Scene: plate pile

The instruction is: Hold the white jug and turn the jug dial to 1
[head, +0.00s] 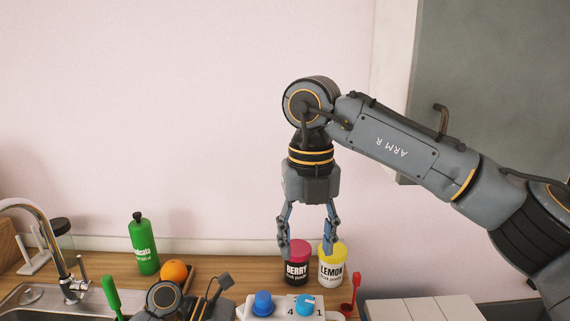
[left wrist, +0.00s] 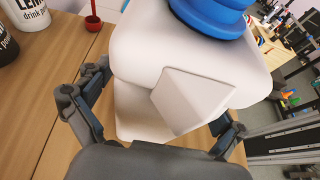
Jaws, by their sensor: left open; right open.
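The white jug (head: 335,312) shows at the bottom of the head view, cut off below. It has a blue knob-like lid (head: 263,303) and a light-blue dial (head: 305,306) with the numbers 4 and 1 beside it. The dial's exact setting is too small to tell. In the left wrist view the white jug (left wrist: 135,45) fills the middle, blue lid on top. My left gripper (left wrist: 155,118) is open, its fingers on either side of the jug's lower part; contact cannot be told. My right gripper (head: 308,243) is open, pointing down, empty, above and behind the jug.
A red scoop (head: 349,306) is right of the jug.

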